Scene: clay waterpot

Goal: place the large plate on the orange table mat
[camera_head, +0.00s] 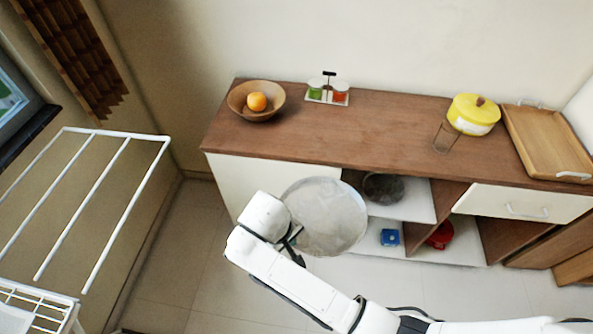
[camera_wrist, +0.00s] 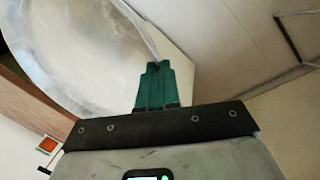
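The large plate (camera_head: 328,212) is round, pale grey and cloudy. It is in the air in front of the wooden sideboard, tilted with its broad face toward the head camera. My gripper (camera_head: 297,238) is at the plate's lower left edge in the head view. In the wrist view the green fingers (camera_wrist: 155,85) are close together on the rim of the plate (camera_wrist: 75,50), which fills the upper left. An orange table mat is not seen in either view.
The sideboard (camera_head: 400,135) carries a wooden bowl (camera_head: 240,103) with an orange fruit, a jar rack (camera_head: 328,92), a glass (camera_head: 445,138), a yellow pot (camera_head: 473,112) and a wooden tray (camera_head: 545,135). Its top is clear in the middle. A white drying rack (camera_head: 125,205) stands left.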

